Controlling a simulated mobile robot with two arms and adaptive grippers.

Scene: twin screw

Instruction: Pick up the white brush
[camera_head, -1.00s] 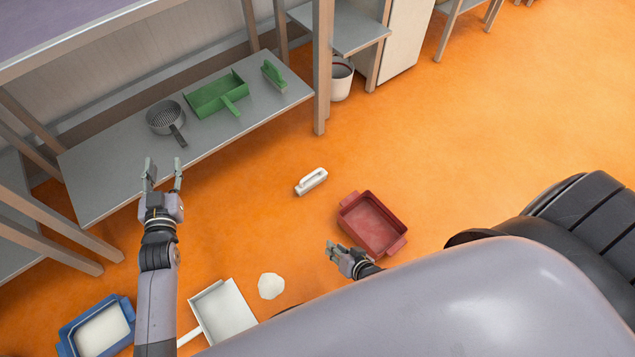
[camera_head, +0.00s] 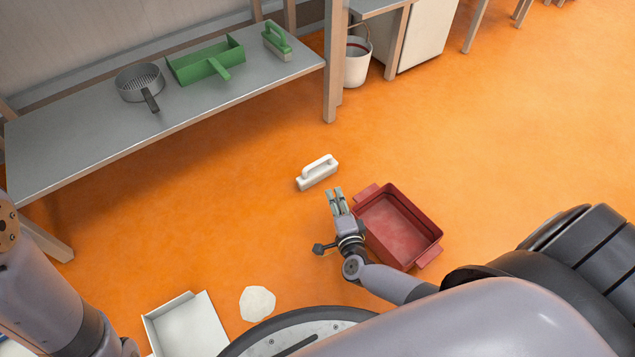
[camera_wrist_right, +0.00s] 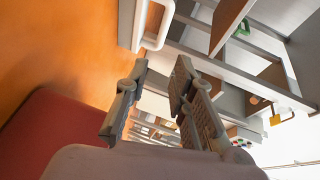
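The white brush (camera_head: 318,173) lies on the orange floor in the middle of the head view, with its handle loop on top. My right gripper (camera_head: 337,194) is just below the brush in that view, apart from it and pointing toward it. In the right wrist view the two fingers (camera_wrist_right: 155,95) stand apart with nothing between them, and the white brush (camera_wrist_right: 150,25) shows at the top, beyond the fingertips. My left arm is at the lower left edge of the head view; its gripper is out of frame.
A red tray (camera_head: 437,233) sits right beside my right gripper. A white dustpan (camera_head: 188,328) and a white pile (camera_head: 257,303) are at the lower left. A low grey shelf (camera_head: 90,150) holds a sieve (camera_head: 140,82), a green dustpan (camera_head: 205,62) and a green brush (camera_head: 277,40).

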